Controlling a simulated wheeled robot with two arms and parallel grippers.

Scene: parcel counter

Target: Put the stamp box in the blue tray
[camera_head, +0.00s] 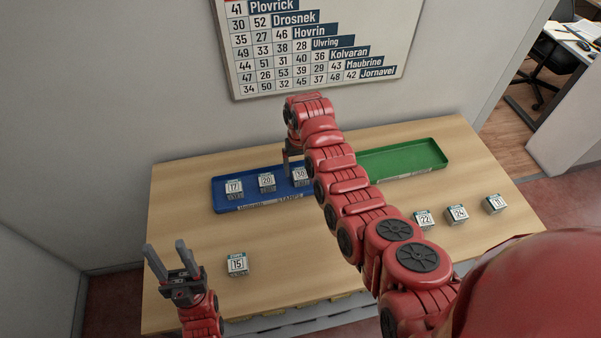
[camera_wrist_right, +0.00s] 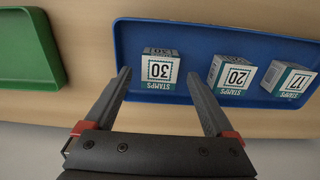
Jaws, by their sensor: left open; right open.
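The blue tray (camera_head: 219,204) lies at the back middle of the counter. Three small stamp boxes stand in it: number 17 (camera_head: 234,187), number 20 (camera_head: 266,181) and number 30 (camera_head: 299,175). My right gripper (camera_wrist_right: 158,80) is open over the tray. In the right wrist view, the number 30 box (camera_wrist_right: 160,70) shows between its fingers, in the tray and not gripped. A stamp box numbered 15 (camera_head: 237,264) stands at the front left of the counter. My left gripper (camera_head: 166,254) is open and empty, left of that box.
A green tray (camera_head: 425,151) lies right of the blue tray, partly hidden by my right arm. Boxes 22 (camera_head: 424,219), 24 (camera_head: 457,214) and one more (camera_head: 494,204) stand at the right. A chart (camera_head: 310,45) hangs on the wall.

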